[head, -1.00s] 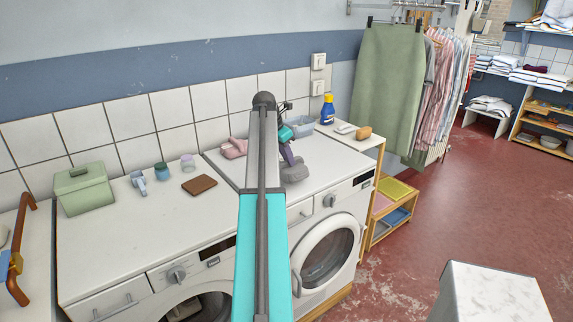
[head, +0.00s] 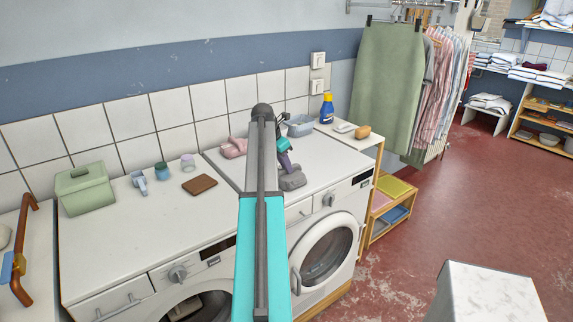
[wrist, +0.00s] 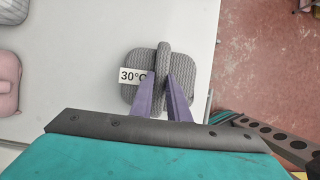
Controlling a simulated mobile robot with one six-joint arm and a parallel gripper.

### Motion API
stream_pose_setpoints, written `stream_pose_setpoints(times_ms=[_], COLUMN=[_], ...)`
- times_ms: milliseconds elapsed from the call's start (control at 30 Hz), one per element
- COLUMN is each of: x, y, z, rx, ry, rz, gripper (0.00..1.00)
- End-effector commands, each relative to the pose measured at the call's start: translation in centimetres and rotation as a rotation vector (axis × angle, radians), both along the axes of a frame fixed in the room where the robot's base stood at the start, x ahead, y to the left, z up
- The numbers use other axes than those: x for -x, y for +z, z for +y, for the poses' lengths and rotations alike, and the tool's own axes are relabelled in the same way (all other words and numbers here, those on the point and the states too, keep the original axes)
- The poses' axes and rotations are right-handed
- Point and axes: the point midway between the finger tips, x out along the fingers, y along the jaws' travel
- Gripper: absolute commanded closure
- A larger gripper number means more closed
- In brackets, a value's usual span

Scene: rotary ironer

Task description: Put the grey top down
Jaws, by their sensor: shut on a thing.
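The grey top (head: 293,182) is a small folded knit bundle over the right washing machine's white top (head: 322,168), close to its front edge. My gripper (head: 287,168) is shut on it from above. In the wrist view, the two purple fingers of my gripper (wrist: 163,82) pinch the raised middle ridge of the grey top (wrist: 138,62). A white label reading 30°C shows on its left side. The top looks level and very near the surface; I cannot tell if it touches.
Folded pink cloth (head: 233,148) lies to the left on the same machine. A light blue basket (head: 300,127) stands behind. A blue bottle with a yellow cap (head: 327,110) and an orange item (head: 363,132) are on the right shelf.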

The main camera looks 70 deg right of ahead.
Motion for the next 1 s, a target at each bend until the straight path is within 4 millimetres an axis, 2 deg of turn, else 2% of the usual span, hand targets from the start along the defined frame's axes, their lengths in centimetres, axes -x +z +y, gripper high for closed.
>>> stream_pose_setpoints(times_ms=[33, 133, 667, 1000], x=[0.0, 0.0, -0.2, -1.1], y=[0.0, 0.0, 0.7, 4.3], z=[0.0, 0.0, 0.2, 1.4], rx=[0.0, 0.0, 0.0, 0.002], ry=[0.0, 0.0, 0.001, 0.002], rz=[0.0, 0.0, 0.0, -0.001], gripper=[0.82, 0.66, 0.66, 0.66])
